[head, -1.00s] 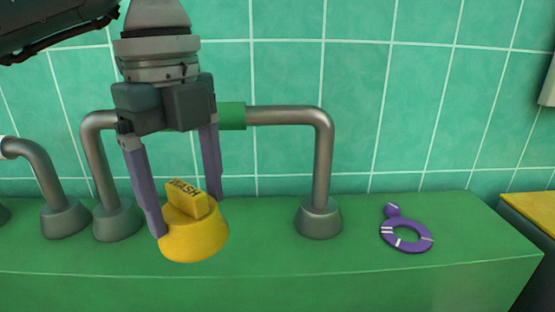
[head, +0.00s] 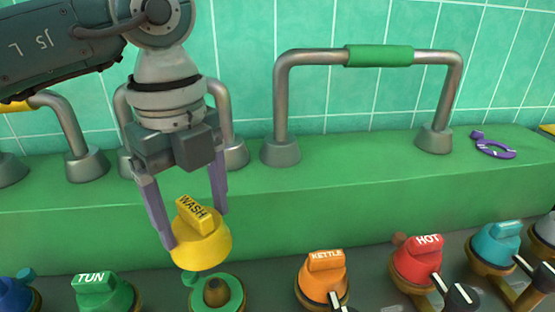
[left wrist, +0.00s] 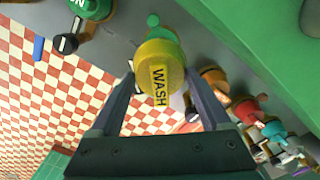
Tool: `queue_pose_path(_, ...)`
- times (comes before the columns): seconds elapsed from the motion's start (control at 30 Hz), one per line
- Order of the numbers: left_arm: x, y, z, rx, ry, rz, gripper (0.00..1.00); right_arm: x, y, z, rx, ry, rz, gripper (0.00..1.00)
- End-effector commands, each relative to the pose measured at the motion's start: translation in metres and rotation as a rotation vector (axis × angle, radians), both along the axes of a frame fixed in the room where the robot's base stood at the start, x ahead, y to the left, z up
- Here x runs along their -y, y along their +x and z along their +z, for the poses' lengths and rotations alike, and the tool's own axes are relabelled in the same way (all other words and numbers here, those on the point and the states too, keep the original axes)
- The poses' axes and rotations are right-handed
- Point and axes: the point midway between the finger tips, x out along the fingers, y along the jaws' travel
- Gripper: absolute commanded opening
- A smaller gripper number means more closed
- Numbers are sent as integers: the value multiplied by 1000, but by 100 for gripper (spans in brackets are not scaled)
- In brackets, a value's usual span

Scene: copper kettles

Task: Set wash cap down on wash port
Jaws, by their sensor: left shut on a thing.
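The yellow wash cap (head: 207,249), with WASH on its raised block, is held between the purple fingers of my left gripper (head: 195,228). My right gripper is not in view.
A green TUN cap (head: 103,294) stands left of the port. An orange KETTLE cap (head: 322,278), a red HOT cap (head: 417,261) and a teal cap (head: 494,244) stand to the right.

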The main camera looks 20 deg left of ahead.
Motion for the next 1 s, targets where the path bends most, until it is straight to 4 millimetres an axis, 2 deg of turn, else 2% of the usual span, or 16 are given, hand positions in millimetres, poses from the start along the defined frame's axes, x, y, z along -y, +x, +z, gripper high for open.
queue_pose_path(0.27,0,0,-27,1,-1,0,24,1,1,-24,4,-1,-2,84)
queue_pose_path(0.67,0,0,-95,1,0,1,24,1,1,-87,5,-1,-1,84)
queue_pose_path(0.8,0,0,-105,1,0,1,24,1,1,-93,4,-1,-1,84)
queue_pose_path(1.0,0,0,-107,1,0,0,24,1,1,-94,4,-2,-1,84)
